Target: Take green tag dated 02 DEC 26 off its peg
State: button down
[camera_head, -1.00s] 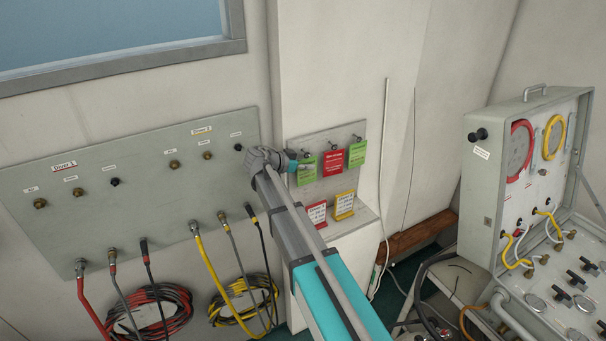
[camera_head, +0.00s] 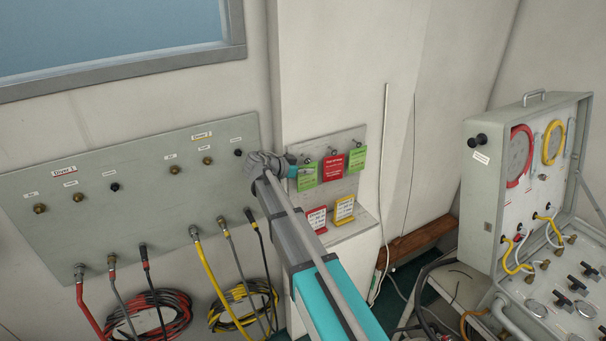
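A small grey board (camera_head: 348,187) on the wall carries pegs with tags. A green tag (camera_head: 307,178) hangs at the left, a red tag (camera_head: 332,166) in the middle and another green tag (camera_head: 358,159) at the right. The dates on them are too small to read, so I cannot tell which is 02 DEC 26. My gripper (camera_head: 292,171) is at the left edge of the left green tag, partly hidden behind my own wrist. I cannot tell whether its fingers touch the tag or are open or shut.
A red card (camera_head: 316,218) and a yellow card (camera_head: 344,209) stand on the ledge below the pegs. A large grey panel (camera_head: 130,195) with fittings and hoses is at the left. An open grey case (camera_head: 487,198) with gauges stands at the right. The wall between board and case is mostly clear.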

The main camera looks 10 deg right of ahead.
jog(key=shift+r, duration=0.15)
jog(key=shift+r, duration=0.15)
jog(key=s+d, duration=0.2)
jog(key=s, duration=0.6)
jog(key=s+d, duration=0.3)
jog(key=s, duration=0.6)
jog(key=shift+d, duration=0.25)
